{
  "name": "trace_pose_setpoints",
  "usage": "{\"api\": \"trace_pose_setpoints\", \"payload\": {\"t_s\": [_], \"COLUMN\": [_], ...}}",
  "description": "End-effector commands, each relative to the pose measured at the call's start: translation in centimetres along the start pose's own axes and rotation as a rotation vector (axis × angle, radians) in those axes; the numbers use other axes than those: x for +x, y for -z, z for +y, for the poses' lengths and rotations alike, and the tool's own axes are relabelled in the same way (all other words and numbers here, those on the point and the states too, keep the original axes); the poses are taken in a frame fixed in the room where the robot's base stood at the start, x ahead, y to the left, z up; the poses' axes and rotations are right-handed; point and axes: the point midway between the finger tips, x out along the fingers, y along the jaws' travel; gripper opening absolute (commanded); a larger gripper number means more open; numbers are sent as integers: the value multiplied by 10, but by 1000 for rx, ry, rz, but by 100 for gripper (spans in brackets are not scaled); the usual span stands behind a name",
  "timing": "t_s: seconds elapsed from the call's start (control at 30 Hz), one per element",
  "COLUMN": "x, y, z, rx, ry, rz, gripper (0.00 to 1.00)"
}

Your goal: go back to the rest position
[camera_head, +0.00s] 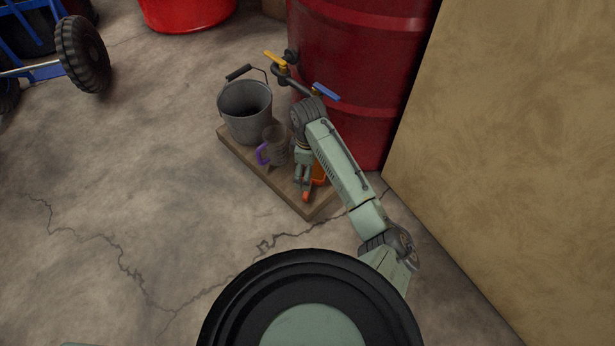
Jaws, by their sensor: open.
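My gripper (303,178) is open and points down over the near end of a low wooden board. My arm reaches out to it from the lower right. A small orange object (319,172) shows just right of the gripper, partly hidden by my arm. An orange-red tip (306,196) shows just below the fingers; I cannot tell whether it touches them. A clear jug with a purple handle (275,147) stands left of the gripper on the board (262,178).
A grey metal bucket (246,112) stands on the board's far end. A red drum (350,75) with a yellow-handled and a blue-handled tap (325,91) stands behind. A tan wall (500,150) bounds the right. A blue wheeled cart (45,70) is far left. The left floor is clear.

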Motion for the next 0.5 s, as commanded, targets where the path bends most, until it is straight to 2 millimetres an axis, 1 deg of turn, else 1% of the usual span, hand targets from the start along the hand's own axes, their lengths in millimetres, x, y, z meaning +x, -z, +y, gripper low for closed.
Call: {"api": "trace_pose_setpoints", "payload": {"t_s": [0.1,0.37,0.47,0.5], "x": [-8,-10,-16,-21], "y": [0,1,15,27], "z": [0,0,4,7], "rx": [-1,-1,-11,-19], "ry": [-1,-2,-33,-58], "rz": [1,2,21,38], "gripper": [89,89,89,89]}}
